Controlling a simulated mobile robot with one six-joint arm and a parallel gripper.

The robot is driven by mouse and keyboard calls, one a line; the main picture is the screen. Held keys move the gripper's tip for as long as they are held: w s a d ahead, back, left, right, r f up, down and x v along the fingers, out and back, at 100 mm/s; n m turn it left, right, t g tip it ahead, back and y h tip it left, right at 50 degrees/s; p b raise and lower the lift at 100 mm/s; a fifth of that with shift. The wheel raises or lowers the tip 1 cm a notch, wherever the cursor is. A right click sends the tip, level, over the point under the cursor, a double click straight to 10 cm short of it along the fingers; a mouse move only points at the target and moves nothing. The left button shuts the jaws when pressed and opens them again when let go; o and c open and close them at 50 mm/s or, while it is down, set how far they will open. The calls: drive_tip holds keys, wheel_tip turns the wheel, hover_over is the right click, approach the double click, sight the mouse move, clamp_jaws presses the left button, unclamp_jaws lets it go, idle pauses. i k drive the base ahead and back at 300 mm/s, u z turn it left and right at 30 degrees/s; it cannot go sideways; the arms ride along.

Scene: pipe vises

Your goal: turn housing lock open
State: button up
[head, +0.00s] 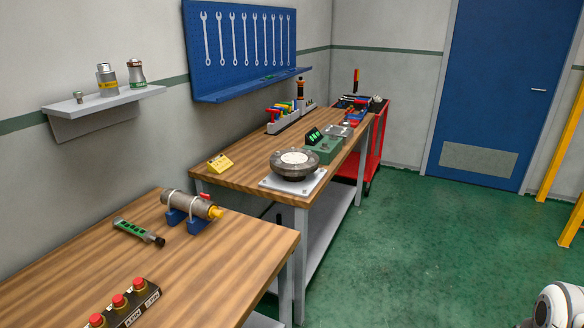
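A grey metal cylinder (190,204), which looks like the housing, lies level in blue supports (183,222) on the near wooden workbench. Light straps or rings go around it. A small red lever (205,196) stands on its top near the right end, and a yellow piece (217,212) sticks out of that end. The lever looks like the lock, but it is too small to tell its exact setting. My gripper is not in view. Only a white and dark part of my arm shows at the bottom right corner, far from the cylinder.
A green-and-black tool (138,232) lies left of the cylinder. A box with three red buttons (119,302) is at the near bench's front. The far bench (240,177) holds a round dark device (294,166) on a plate.

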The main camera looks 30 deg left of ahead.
sight(206, 197)
drive_tip(key=u, duration=0.65)
drive_tip(key=i, duration=1.25)
drive_tip(key=u, duration=0.9)
drive_tip(key=i, duration=0.3)
drive_tip(key=u, duration=0.25)
drive_tip(key=k, duration=0.7)
drive_tip(key=u, duration=0.2)
drive_tip(key=i, duration=0.75)
drive_tip(key=z, duration=0.1)
